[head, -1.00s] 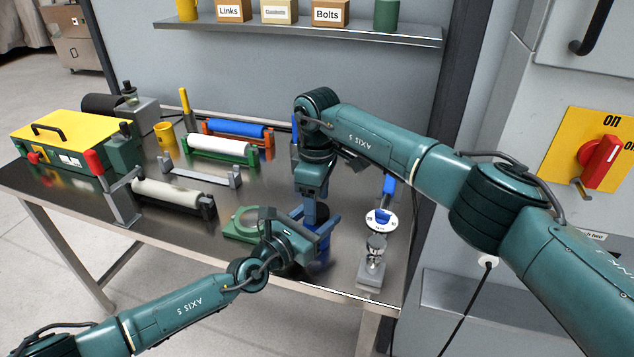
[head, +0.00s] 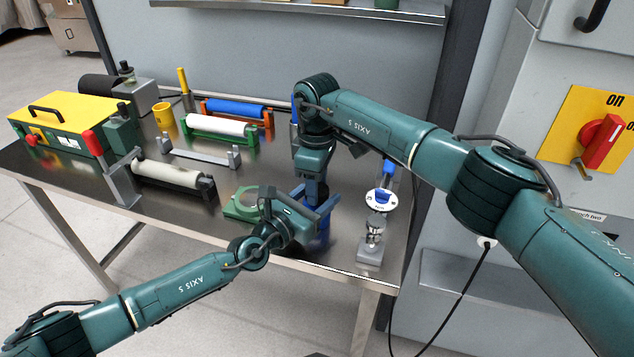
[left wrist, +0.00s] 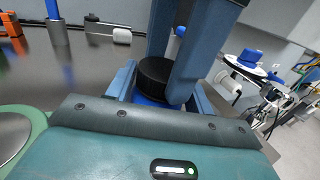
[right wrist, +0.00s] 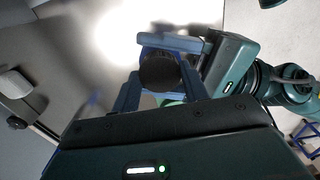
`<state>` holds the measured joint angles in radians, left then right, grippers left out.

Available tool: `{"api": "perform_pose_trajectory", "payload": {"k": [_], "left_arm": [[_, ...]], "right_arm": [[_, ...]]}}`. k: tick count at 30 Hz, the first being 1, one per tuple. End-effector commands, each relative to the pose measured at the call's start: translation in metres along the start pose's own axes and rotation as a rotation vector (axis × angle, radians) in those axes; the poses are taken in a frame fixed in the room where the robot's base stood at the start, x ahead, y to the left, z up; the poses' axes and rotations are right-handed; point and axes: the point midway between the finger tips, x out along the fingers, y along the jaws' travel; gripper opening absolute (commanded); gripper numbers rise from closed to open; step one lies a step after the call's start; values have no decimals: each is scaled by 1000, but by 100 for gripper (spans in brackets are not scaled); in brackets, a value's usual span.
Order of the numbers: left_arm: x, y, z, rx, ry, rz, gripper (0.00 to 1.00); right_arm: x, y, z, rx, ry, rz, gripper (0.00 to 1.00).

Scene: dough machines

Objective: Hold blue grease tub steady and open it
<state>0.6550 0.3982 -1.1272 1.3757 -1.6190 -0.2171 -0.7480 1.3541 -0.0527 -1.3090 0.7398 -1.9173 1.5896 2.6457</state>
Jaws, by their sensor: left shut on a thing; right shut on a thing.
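The blue grease tub (head: 319,240) stands near the front edge of the steel table, mostly hidden by my grippers in the head view. Its round black lid (left wrist: 156,76) is on top of the blue body in the left wrist view, and the lid also shows in the right wrist view (right wrist: 160,74). My left gripper (head: 318,214) is shut on the tub's body from the side. My right gripper (head: 312,196) comes down from above and is shut on the lid, with one finger on either side. I cannot tell whether the lid is turned.
A grey stand with a white dial (head: 381,200) is close on the right. Rollers, including a white one (head: 215,126), and a yellow-topped machine (head: 62,115) fill the table's left and back.

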Motion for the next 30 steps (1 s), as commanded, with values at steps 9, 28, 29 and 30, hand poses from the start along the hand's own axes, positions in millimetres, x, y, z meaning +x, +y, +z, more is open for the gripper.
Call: {"api": "perform_pose_trajectory", "payload": {"k": [9,28,29,30], "left_arm": [[0,0,-1,1,2,0,0],[0,0,-1,1,2,0,0],[0,0,-1,1,2,0,0],[0,0,-1,1,2,0,0]], "right_arm": [[0,0,0,0,0,1,66],[-44,1,0,0,2,2,65],[-46,0,0,0,2,1,63],[-50,1,0,0,1,2,63]]}}
